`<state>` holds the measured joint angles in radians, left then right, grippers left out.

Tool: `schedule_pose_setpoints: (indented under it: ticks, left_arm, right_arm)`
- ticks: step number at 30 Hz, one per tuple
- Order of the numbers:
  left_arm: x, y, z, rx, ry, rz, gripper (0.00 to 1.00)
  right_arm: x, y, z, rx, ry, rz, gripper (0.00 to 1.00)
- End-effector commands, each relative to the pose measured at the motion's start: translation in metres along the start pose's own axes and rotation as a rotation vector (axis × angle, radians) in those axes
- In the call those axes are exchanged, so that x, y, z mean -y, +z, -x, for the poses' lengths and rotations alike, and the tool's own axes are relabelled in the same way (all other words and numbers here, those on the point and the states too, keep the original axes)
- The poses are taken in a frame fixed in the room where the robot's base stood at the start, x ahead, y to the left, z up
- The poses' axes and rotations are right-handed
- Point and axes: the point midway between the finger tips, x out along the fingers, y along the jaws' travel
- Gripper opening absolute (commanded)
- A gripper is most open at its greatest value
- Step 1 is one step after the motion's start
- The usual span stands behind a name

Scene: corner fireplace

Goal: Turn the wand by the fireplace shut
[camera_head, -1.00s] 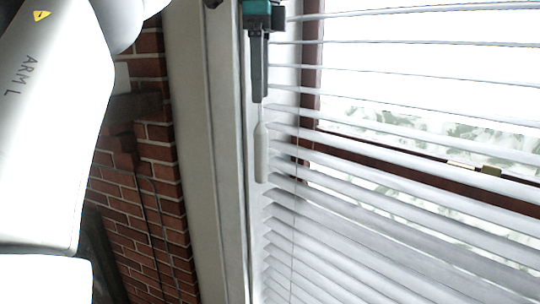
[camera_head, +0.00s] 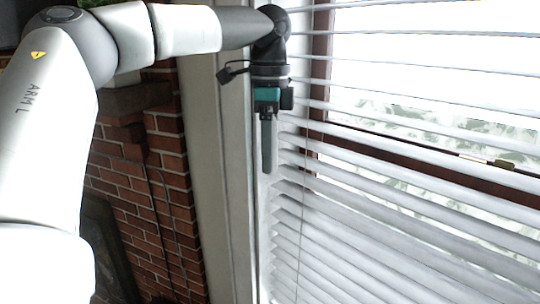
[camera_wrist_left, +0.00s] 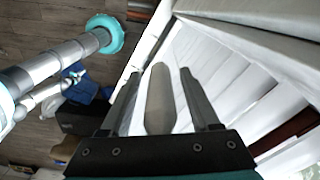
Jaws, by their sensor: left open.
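The wand is a pale, rounded stick; in the left wrist view the wand (camera_wrist_left: 158,100) lies between the two fingers of my left gripper (camera_wrist_left: 160,75), with a visible space on each side. In the head view my left gripper (camera_head: 267,172) points down at the left edge of the blind (camera_head: 400,172), and its dark fingers hide the wand. The gripper is open. The blind's white slats are tilted, with bright gaps between the upper ones. My right gripper is not identifiable in these views.
A red brick fireplace wall (camera_head: 165,215) stands left of the pale window frame (camera_head: 207,170). A thin cord (camera_head: 302,215) hangs in front of the slats. In the wrist view, blue items (camera_wrist_left: 88,105) and a dark box (camera_wrist_left: 80,122) are on the wooden floor (camera_wrist_left: 35,140).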

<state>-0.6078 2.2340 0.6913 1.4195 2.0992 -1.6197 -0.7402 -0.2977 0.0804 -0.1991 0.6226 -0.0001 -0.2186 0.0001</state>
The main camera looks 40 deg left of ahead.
Motion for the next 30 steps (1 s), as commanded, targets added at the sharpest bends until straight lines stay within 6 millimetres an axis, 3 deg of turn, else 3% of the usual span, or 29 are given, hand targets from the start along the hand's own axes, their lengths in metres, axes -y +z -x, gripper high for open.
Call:
schedule_pose_setpoints:
  ticks: [12, 27, 30]
  left_arm:
    - [0.0, 0.0002, -0.0103, -0.001, -0.001, 0.0, 0.62]
    - [0.0, 0.0001, -0.0098, 0.0, -0.001, 0.0, 0.07]
    - [0.0, 0.0001, -0.0098, 0.0, -0.001, 0.0, 0.0]
  right_arm:
    - [0.0004, 0.0048, 0.0011, 0.009, -0.001, 0.0, 0.0]
    - [0.0006, 0.0047, 0.0011, 0.009, -0.001, 0.001, 0.0]
    - [0.0006, 0.0046, 0.0011, 0.009, -0.001, 0.001, 0.0]
